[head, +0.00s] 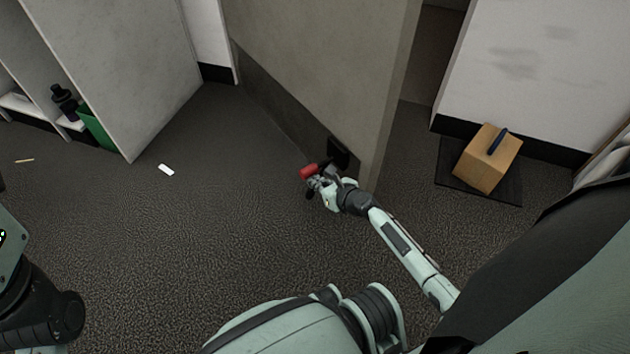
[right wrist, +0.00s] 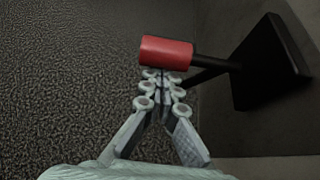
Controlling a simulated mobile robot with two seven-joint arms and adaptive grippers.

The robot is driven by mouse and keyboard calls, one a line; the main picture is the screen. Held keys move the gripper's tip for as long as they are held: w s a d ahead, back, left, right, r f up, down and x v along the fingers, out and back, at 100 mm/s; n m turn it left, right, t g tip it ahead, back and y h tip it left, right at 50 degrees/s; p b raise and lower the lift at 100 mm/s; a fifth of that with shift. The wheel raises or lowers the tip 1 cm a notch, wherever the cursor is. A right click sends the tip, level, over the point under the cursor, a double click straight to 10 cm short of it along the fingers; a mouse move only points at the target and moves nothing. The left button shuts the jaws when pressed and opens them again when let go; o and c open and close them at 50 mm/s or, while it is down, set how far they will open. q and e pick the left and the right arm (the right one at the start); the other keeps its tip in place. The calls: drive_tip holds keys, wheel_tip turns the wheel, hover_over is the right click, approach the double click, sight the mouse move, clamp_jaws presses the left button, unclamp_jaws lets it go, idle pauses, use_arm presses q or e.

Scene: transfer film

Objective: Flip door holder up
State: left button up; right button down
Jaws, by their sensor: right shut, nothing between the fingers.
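The door holder has a red cylindrical tip (head: 309,171) and a black mounting plate (head: 339,153) fixed low on the door (head: 320,70), near its free edge. In the right wrist view the red tip (right wrist: 166,53) sticks out sideways from the black plate (right wrist: 265,65) on a dark arm. My right gripper (head: 316,184) is at the holder, low by the floor. In the right wrist view its fingertips (right wrist: 163,76) are together, right at the underside of the red tip, with nothing between them. Whether they touch it I cannot tell. My left gripper is not in view.
A wooden block with a blue handle (head: 487,160) sits on a dark mat (head: 455,181) at the right. A shelf unit (head: 120,70) with a green bin (head: 97,128) stands at the left. A white object (head: 166,170) lies on the floor, which is otherwise mostly clear.

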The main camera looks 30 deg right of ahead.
drive_tip(key=shift+w+r, duration=0.1)
drive_tip(key=v, duration=1.2)
idle(0.4)
